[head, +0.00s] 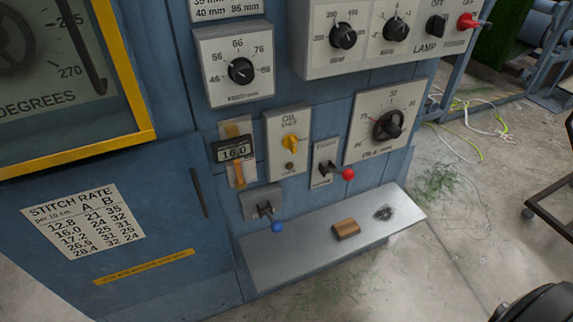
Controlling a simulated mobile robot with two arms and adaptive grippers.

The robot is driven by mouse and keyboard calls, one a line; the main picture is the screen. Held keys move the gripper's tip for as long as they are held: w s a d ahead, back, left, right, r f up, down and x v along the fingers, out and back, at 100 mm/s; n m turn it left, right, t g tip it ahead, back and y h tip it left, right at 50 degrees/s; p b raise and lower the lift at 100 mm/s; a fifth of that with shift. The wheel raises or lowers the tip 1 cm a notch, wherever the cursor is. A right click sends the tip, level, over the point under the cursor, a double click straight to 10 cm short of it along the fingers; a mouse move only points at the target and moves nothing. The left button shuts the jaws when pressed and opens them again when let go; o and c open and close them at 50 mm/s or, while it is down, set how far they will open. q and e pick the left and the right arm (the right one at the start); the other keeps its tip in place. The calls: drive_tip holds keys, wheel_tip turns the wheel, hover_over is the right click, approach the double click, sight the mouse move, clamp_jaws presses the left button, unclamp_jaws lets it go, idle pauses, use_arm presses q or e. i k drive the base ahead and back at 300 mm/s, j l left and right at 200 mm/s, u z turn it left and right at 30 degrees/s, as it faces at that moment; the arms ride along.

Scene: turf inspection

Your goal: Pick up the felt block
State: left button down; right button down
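A small brown block (346,228) lies on the bare metal shelf (290,256) at the front of the blue machine, right of the middle in the head view. It looks like the felt block, though its material is hard to tell. It lies flat with clear shelf around it.
A small dark item (385,213) lies on the shelf right of the block. A blue-knobbed lever (277,227) and a red-knobbed lever (348,174) stick out above the shelf. A dark rounded shape (540,303) fills the bottom right corner.

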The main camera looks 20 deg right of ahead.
sight(347, 228)
drive_tip(key=z, duration=1.25)
